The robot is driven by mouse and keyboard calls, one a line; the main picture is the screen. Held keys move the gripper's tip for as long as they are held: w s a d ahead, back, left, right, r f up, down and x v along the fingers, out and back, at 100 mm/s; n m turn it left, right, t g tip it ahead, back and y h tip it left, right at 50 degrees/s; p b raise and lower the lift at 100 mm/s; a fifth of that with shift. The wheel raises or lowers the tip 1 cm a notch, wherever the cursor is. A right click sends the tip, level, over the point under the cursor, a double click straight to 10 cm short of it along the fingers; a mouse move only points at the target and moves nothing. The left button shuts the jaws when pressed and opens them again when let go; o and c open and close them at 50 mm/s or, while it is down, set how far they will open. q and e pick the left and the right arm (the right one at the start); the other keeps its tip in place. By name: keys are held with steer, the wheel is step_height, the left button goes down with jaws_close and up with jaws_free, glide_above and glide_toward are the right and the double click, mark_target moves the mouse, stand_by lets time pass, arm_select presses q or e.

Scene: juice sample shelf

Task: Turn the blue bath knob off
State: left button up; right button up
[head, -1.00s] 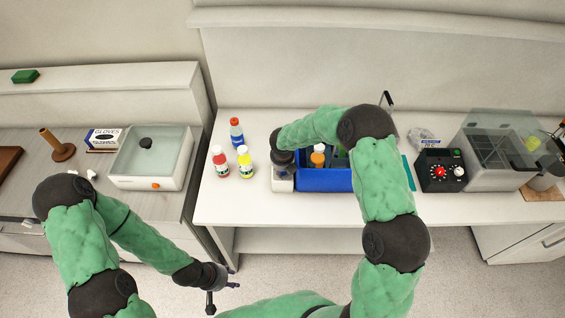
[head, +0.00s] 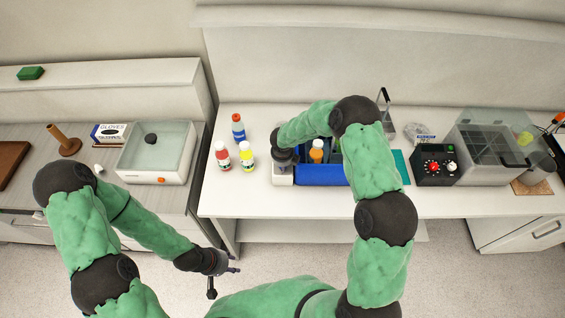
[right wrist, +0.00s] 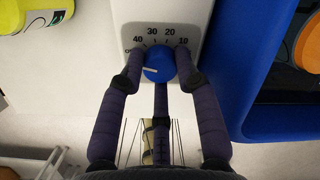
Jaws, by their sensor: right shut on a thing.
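The blue knob (right wrist: 158,66) sits on a white panel (right wrist: 165,12) with a printed dial of numbers, 40, 30, 20 and 10, around its top. A pale mark shows on the knob's lower left face. My right gripper (right wrist: 160,58) is shut on the knob, with fingers at its left and right sides. In the head view my right gripper (head: 283,160) is over the white panel (head: 283,180) at the left end of the blue bath (head: 322,175), hiding the knob. My left gripper (head: 224,280) is empty and open, in front of the bench.
Red (head: 222,157), yellow (head: 247,157) and blue (head: 238,128) bottles stand left of the bath. A black control box (head: 434,166) and a clear-lidded tank (head: 490,150) stand to the right.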

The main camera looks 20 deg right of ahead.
steer(key=shift+s+f, duration=0.35)
steer(key=shift+s, duration=0.1)
steer(key=o, duration=1.1)
steer(key=shift+w+d+r, duration=0.1)
steer(key=shift+w+r, duration=0.1)
steer(key=shift+r, duration=0.4)
steer(key=v, duration=1.1)
steer(key=shift+s, duration=0.15)
